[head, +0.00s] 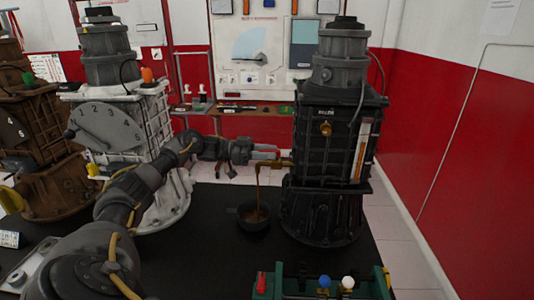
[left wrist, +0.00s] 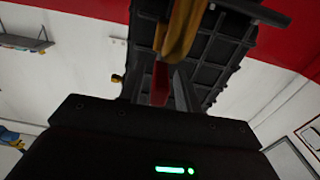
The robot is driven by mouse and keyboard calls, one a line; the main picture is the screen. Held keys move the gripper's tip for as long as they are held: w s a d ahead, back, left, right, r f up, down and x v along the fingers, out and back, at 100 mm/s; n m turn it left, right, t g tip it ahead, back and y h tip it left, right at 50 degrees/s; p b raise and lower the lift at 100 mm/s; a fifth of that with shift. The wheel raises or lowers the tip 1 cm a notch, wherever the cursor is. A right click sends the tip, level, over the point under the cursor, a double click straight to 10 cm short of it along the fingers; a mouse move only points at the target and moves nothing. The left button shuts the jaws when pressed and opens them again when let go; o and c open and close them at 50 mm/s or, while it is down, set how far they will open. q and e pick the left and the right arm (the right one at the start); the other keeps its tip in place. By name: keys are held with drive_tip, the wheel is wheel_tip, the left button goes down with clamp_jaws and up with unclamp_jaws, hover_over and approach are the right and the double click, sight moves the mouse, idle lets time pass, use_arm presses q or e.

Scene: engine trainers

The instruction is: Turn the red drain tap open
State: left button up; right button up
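The black engine (head: 333,150) stands upright on the dark table. A yellow-brown drain spout (head: 285,163) sticks out from its left side, and brown liquid (head: 258,190) runs from it into a dark bowl (head: 254,217). My left gripper (head: 265,152) is at the spout's outer end. In the left wrist view, the red tap handle (left wrist: 160,83) lies between the fingers of my left gripper (left wrist: 160,92), with the yellow-brown spout (left wrist: 180,30) just beyond. I cannot tell whether both fingers touch the handle. My right gripper is not in view.
A white engine (head: 125,130) and a brown engine (head: 40,140) stand to the left. A green holder (head: 320,284) with red, blue and white knobs is at the front edge. A wall board (head: 265,50) hangs behind. Table between the engines is clear beside the bowl.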

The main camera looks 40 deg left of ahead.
use_arm(q)
drive_tip(key=shift+f, duration=0.1)
drive_tip(key=shift+s+a, duration=0.1)
drive_tip(key=shift+a, duration=0.05)
drive_tip(key=b+v, duration=0.2)
drive_tip(key=v, duration=0.5)
drive_tip(key=shift+b, duration=0.3)
